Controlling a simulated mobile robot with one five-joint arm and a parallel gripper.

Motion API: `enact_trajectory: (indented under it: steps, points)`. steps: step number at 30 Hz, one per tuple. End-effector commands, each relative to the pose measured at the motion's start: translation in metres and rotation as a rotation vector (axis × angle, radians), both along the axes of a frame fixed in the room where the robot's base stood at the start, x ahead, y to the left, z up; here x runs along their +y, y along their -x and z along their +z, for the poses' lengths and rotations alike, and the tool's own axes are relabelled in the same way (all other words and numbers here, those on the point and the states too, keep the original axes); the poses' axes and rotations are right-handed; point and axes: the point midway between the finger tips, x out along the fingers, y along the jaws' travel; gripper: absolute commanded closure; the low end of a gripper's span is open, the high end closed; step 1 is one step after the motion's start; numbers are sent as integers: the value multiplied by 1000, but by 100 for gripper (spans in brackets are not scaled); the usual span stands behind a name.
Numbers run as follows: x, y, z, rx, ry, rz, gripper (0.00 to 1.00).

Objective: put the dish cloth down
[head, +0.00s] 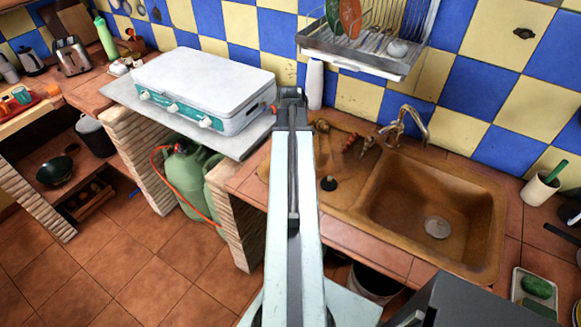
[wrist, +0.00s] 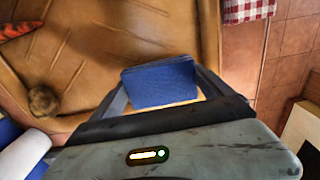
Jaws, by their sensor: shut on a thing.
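A folded blue dish cloth (wrist: 160,82) sits between the two fingers of my gripper (wrist: 163,88) in the wrist view. The gripper is shut on it. Behind it in that view is the brown ribbed drainboard of the sink (wrist: 110,35); I cannot tell how far above the surface the cloth is. In the head view my arm reaches forward to the left end of the sink unit (head: 345,205). The cloth and the fingers are hidden behind the arm there.
The sink basin (head: 425,205) with its tap (head: 400,125) lies right of my arm. A white camp stove (head: 205,85) stands left. A dish rack (head: 365,45) hangs above. A red-and-white checked cloth (wrist: 248,10) and a white cylinder (wrist: 25,155) show in the wrist view.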

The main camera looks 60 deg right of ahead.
Motion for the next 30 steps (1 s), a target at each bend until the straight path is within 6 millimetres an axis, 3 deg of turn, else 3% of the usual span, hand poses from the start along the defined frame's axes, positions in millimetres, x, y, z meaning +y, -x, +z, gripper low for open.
enact_trajectory:
  steps: [3,6,17,18,19,30]
  points:
    - [0,0,-25,0,0,0,48]
    - [0,0,-38,0,0,1,48]
    - [1,-1,-38,0,0,1,48]
    - [1,-1,-37,0,0,1,4]
    - [1,-1,-36,0,0,1,0]
    - [1,-1,-29,0,0,2,0]
